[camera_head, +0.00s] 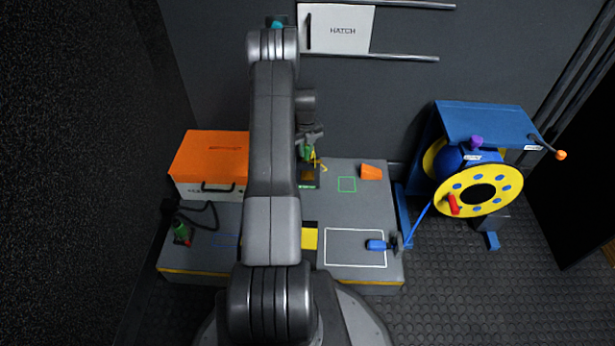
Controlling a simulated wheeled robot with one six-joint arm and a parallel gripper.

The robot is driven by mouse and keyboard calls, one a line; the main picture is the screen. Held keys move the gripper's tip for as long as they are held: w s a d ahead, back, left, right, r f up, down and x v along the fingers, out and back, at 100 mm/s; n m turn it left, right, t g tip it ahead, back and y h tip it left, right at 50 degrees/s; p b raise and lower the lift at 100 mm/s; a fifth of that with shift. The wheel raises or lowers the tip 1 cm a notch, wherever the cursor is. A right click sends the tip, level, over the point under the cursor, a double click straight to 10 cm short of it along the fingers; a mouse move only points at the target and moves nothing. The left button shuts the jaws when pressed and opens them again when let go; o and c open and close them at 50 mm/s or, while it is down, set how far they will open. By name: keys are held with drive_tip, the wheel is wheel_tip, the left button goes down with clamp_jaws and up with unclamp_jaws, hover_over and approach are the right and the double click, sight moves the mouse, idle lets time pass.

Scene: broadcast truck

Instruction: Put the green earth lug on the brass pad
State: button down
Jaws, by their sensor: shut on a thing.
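My gripper (311,139) is partly hidden behind my own arm, over the back part of the grey bench. It is shut on the green earth lug (307,154), which shows as a small green piece with yellow-green strands beside it. Just below the lug in the picture is a small dark base with a brownish, brass-looking pad (307,175); my arm covers its left side. I cannot tell whether the lug touches the pad or is above it.
The bench (345,210) carries an orange-lidded box (208,155), an orange block (371,172), a green-and-red connector (181,233), a yellow patch (309,239) and a blue plug (377,245) inside a white outline. A yellow cable reel (440,165) stands at right.

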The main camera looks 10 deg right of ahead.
drive_tip(key=shift+d+f+m, duration=0.2)
drive_tip(key=shift+f+m, duration=0.1)
drive_tip(key=shift+f, duration=0.1)
wheel_tip(320, 180, down, 10)
drive_tip(key=b, duration=0.4)
drive_tip(key=shift+r, duration=0.25)
drive_tip(key=shift+f, duration=0.15)
drive_tip(key=c, duration=1.3)
unclamp_jaws()
wheel_tip(320, 180, up, 12)
drive_tip(key=p, duration=0.4)
drive_tip(key=shift+p, duration=0.4)
